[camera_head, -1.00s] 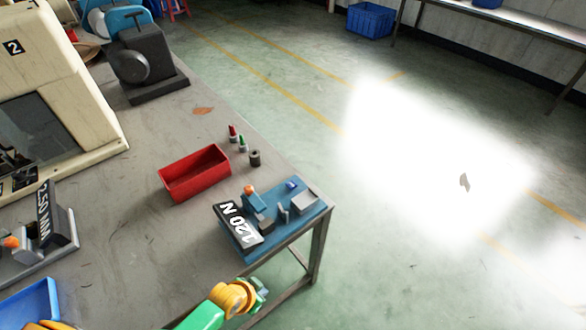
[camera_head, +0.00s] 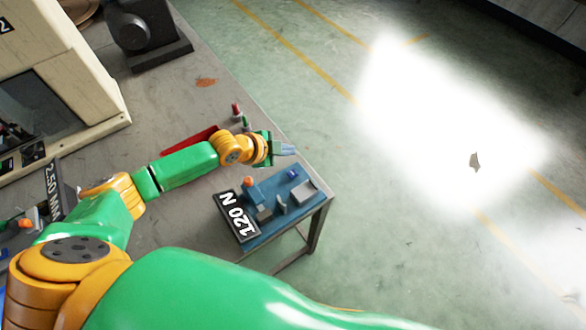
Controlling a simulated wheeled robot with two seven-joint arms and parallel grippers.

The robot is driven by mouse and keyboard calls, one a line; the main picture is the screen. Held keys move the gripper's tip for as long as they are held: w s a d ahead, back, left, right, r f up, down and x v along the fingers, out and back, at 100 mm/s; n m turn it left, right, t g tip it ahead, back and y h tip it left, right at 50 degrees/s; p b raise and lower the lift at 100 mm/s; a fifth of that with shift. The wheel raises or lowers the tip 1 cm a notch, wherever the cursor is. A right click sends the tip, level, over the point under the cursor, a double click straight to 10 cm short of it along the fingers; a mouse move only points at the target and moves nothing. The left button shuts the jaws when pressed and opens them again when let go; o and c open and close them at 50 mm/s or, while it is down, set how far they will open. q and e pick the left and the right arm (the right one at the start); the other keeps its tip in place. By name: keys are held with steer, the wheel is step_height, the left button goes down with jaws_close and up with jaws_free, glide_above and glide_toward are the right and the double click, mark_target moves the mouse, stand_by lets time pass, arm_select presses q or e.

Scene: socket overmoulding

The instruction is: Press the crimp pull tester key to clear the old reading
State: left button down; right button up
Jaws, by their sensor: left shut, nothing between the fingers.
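The crimp pull tester (camera_head: 266,229) sits at the table's right corner, a blue base with grey blocks and a tilted black display (camera_head: 239,217) reading "120 N". A small blue button (camera_head: 293,173) stands at its far right part, and an orange knob (camera_head: 250,182) at its far left part. I cannot tell for sure which of them is the key. My left gripper (camera_head: 288,149) is shut and empty. In the picture it is just beyond the tester, above the blue button and apart from it. My right gripper is not in view.
My left arm largely hides the red bin (camera_head: 198,137). Red and green small parts (camera_head: 237,109) stand behind the gripper. Another gauge (camera_head: 54,186) reading 2.50 stands at left, near a cream machine (camera_head: 75,70). Open floor lies right of the table edge.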

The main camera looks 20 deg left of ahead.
mark_target(289, 174)
arm_select(q)
steer(key=f+b, duration=0.8)
steer(key=f, duration=0.1)
steer(key=shift+w+f, duration=0.1)
steer(key=shift+w, duration=0.1)
stand_by(1.8)
steer(key=shift+f+b, duration=0.4)
steer(key=shift+b, duration=0.05)
steer(key=shift+f+b, duration=0.5)
stand_by(0.5)
stand_by(0.3)
steer(key=shift+r+p, duration=0.85)
steer(key=shift+r, duration=0.1)
